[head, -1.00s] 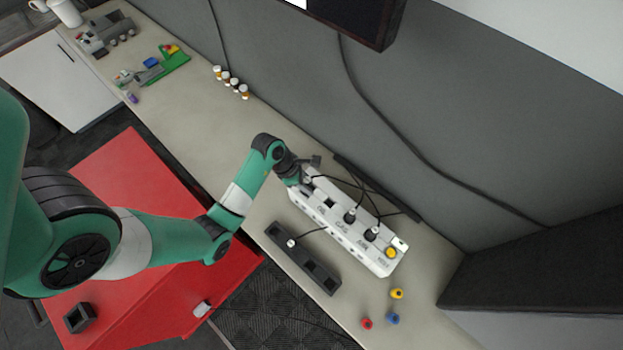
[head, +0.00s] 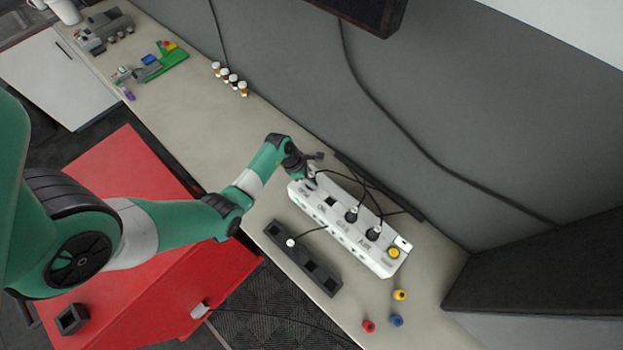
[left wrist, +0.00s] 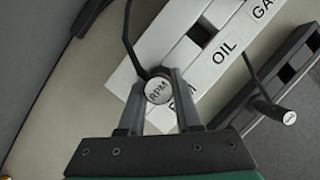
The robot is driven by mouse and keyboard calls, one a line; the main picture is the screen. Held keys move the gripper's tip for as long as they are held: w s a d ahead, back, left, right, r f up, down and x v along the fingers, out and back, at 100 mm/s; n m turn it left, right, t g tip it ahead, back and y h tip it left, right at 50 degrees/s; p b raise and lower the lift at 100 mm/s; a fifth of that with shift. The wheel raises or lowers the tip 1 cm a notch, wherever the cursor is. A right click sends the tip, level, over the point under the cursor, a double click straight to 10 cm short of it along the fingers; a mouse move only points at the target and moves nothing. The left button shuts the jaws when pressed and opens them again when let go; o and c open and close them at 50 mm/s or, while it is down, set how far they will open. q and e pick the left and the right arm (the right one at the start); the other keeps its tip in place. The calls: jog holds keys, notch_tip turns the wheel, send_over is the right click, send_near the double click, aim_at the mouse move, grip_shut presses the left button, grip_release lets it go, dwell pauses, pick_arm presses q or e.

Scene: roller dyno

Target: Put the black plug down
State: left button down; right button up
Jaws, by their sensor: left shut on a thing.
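The plug covers the spot beside the panel's RPM label (left wrist: 183,103). I cannot tell whether it sits in the socket or just above it. The OIL socket (left wrist: 199,35) is an empty dark hole. My right gripper is not in view.
Two plugs (head: 351,214) (head: 373,233) stand in the panel, near a yellow knob (head: 393,253). A dark slotted holder (head: 318,276) beside it holds a white-capped plug (head: 291,243). Small red, blue and yellow caps (head: 397,320) lie front right. Black cables loop behind the panel.

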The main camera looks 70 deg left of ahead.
pick_arm(q)
jog(key=shift+f, duration=0.15)
jog(key=shift+c, duration=1.8)
grip_release()
jog(key=p+v, duration=0.3)
jog(key=v, duration=0.9)
jog(key=shift+w+r, duration=0.1)
jog(key=shift+r, duration=0.15)
